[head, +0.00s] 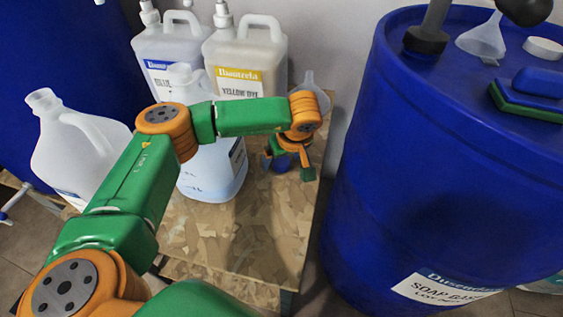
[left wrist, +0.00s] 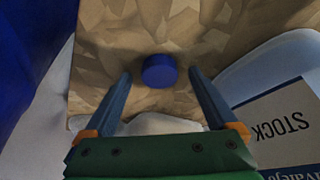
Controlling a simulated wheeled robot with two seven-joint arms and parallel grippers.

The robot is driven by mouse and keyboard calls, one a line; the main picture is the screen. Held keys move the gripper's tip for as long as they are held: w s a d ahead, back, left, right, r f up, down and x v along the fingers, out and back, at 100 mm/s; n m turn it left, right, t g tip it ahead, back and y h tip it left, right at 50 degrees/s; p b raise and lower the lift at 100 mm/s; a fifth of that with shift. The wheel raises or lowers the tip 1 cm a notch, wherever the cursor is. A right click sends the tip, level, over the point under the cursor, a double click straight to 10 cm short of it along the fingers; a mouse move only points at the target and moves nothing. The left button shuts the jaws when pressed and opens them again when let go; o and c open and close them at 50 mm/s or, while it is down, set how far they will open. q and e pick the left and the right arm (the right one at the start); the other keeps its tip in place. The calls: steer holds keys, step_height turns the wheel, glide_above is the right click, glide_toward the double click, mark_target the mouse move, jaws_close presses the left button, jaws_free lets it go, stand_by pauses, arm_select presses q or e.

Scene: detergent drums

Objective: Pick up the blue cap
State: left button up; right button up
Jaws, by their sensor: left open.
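The blue cap (left wrist: 159,71) lies on the wooden board (left wrist: 225,20), between and slightly beyond the tips of my left gripper's fingers in the left wrist view. My left gripper (head: 287,169) is open, with a finger on either side of the cap in that view and gaps on both sides. In the head view the gripper hangs over the right part of the board, and its own parts mostly hide the cap. I cannot tell its exact height above the cap. My right gripper is not in view.
A jug with a STOCK label (left wrist: 290,110) stands close to the right finger. Jugs with blue (head: 165,50) and yellow (head: 240,84) labels stand behind, a white jug (head: 75,150) at left. A large blue drum (head: 440,190) stands right, bearing a funnel (head: 482,40) and brush (head: 535,90).

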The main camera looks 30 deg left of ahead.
arm_select(q)
steer(key=c, duration=1.4)
steer(key=shift+c, duration=0.2)
steer(key=shift+r, duration=0.15)
